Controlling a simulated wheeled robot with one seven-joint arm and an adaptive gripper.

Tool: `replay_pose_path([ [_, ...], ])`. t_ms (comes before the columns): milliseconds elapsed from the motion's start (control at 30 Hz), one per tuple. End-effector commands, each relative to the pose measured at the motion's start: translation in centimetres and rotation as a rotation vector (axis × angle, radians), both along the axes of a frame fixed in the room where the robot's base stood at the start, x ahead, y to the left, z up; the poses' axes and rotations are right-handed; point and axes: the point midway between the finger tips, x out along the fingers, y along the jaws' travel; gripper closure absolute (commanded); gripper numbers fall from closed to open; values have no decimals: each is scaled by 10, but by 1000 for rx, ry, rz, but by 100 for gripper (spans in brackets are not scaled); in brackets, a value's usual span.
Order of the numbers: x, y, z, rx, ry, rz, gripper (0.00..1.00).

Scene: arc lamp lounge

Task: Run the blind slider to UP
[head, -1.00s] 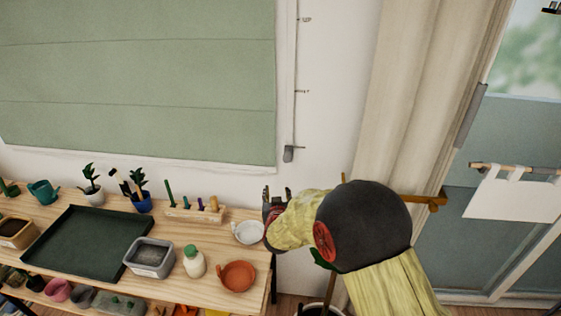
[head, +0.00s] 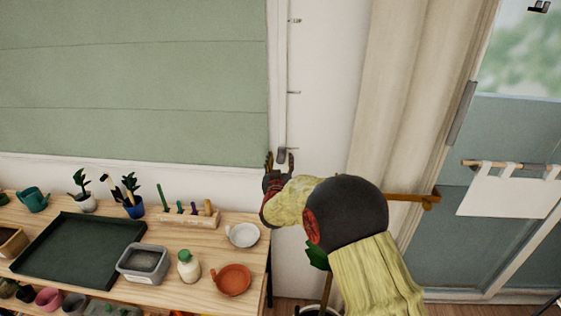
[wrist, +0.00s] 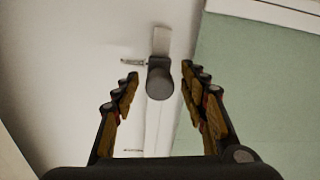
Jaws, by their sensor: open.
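The blind slider (head: 281,155) is a small grey knob at the bottom of a vertical track on the wall, right of the green blind (head: 140,80). In the wrist view the slider (wrist: 160,82) shows as a dark rounded knob with a lighter plate behind it. My gripper (head: 279,158) is open just below and around the knob's lower end in the head view. In the wrist view its two fingers (wrist: 158,95) stand on either side of the knob, with visible gaps. Whether the fingertips reach past the knob is hard to tell.
Tick marks run up the track, the top one (head: 295,20) near the picture's upper edge. A wooden table (head: 205,260) with a tray, pots and a white bowl (head: 243,235) stands below left. A beige curtain (head: 385,90) hangs to the right.

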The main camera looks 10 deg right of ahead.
Motion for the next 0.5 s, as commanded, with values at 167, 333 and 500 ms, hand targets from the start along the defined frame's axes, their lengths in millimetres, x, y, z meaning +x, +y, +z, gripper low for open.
replay_pose_path([
  [167,2,0,0,0,0,0,57],
  [333,2,0,0,0,0,0,61],
  [500,2,-1,0,0,0,0,70],
])
